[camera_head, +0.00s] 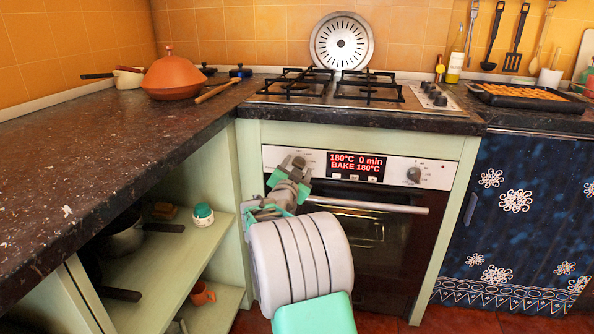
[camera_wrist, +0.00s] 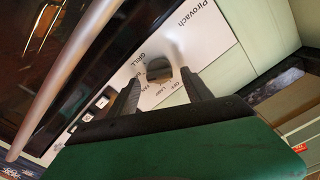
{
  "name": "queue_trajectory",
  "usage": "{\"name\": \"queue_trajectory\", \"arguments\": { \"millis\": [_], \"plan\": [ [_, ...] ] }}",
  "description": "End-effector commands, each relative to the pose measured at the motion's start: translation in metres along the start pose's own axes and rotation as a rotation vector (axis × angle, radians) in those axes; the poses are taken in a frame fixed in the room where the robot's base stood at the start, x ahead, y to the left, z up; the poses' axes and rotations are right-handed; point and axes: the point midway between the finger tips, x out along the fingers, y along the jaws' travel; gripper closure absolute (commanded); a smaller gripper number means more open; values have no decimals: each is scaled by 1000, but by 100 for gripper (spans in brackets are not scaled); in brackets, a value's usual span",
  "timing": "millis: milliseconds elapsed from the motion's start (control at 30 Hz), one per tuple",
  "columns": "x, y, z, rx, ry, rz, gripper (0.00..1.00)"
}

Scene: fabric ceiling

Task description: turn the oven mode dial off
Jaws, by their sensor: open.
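The oven (camera_head: 375,250) has a control panel with a red display (camera_head: 357,166) reading "180°C 0 min" and "BAKE 180°C". The mode dial (camera_wrist: 158,68) is a dark knob on the white panel, with the labels GRILL, LAMP and OFF around it in the wrist view. In the head view this dial (camera_head: 299,162) is at the panel's left end, partly covered by my gripper (camera_head: 292,172). In the wrist view my gripper (camera_wrist: 161,78) is open, its two dark fingers pointing at the panel on either side of the dial. I cannot tell whether they touch it.
A second dial (camera_head: 413,174) is at the panel's right end. The oven door handle (camera_head: 368,206) runs just below the panel. The dark counter (camera_head: 110,135) juts out on the left, above open shelves (camera_head: 180,255). Gas burners (camera_head: 325,85) are above the oven.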

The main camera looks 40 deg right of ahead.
Motion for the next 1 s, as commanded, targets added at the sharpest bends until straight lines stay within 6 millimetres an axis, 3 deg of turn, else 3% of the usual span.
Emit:
{"name": "queue_trajectory", "arguments": {
  "millis": [67,767,1000],
  "plan": [
    [0,0,0,0,0,0,43],
    [-1,0,1,0,-1,0,100],
    [-1,0,1,-9,-1,0,100]
  ]
}}
